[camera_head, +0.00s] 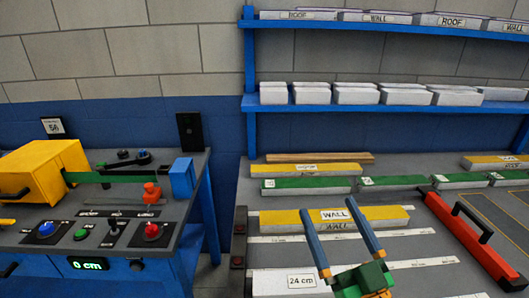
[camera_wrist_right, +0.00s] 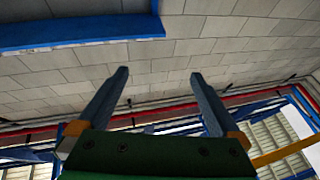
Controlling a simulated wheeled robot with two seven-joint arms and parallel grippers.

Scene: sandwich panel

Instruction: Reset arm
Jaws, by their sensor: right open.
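My right gripper (camera_head: 338,228) is in the head view at the lower middle, raised in front of the workbench. Its two blue fingers stand apart with nothing between them, and its green body is at the bottom edge. In the right wrist view the same gripper (camera_wrist_right: 158,85) is open and empty, with the block wall behind it. In the head view its fingers overlap a yellow-topped WALL panel (camera_head: 383,215); I cannot tell the distance between them. My left gripper does not show.
A workbench (camera_head: 415,276) holds green-topped panels (camera_head: 305,186) and a red bar with a black handle (camera_head: 471,239). Blue shelves (camera_head: 390,108) with white panels stand behind. At left is a control table (camera_head: 190,215) with a yellow machine (camera_head: 45,168) and a red button (camera_head: 152,231). A gap separates table and bench.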

